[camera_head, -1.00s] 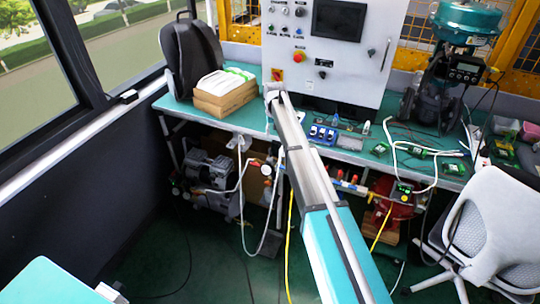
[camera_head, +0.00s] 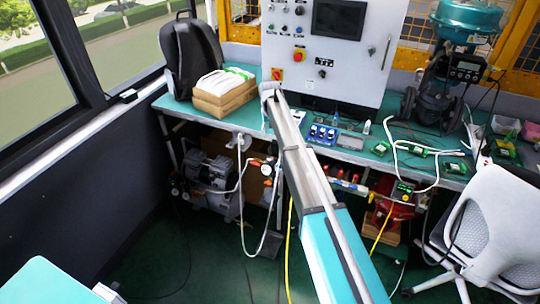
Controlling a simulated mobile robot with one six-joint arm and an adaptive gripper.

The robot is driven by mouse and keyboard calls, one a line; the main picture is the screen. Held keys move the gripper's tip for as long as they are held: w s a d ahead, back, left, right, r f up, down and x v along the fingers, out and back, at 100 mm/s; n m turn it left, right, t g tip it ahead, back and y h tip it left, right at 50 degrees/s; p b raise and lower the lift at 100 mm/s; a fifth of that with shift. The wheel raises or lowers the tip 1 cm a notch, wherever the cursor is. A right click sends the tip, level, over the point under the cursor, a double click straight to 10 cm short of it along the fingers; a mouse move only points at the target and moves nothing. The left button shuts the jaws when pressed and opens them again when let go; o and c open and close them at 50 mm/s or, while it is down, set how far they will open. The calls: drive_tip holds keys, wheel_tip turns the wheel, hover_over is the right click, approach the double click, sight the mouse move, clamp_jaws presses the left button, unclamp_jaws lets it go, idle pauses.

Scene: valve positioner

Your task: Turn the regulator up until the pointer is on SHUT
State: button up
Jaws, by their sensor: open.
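The valve (camera_head: 436,100) with its teal actuator (camera_head: 466,18) stands at the back right of the bench. A dark positioner box (camera_head: 467,69) with a small display is fixed to its side. Its pointer and any SHUT mark are too small to read. Small red and white fittings (camera_head: 257,162) with hoses hang under the bench edge near the compressor; I cannot tell whether one is the regulator. My arm reaches from the lower right up to the bench front. My gripper is not visible past the arm's far end.
A grey control panel (camera_head: 345,60) stands at the back. A cardboard box (camera_head: 224,100) and a black backpack (camera_head: 190,55) are on the bench at left. A compressor (camera_head: 213,175) is below. A white chair (camera_head: 490,220) stands at right. Open floor (camera_head: 180,255) lies at lower left.

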sight(270, 151)
drive_tip(key=shift+f+b, duration=6.05)
drive_tip(key=shift+f, duration=0.2)
clamp_jaws()
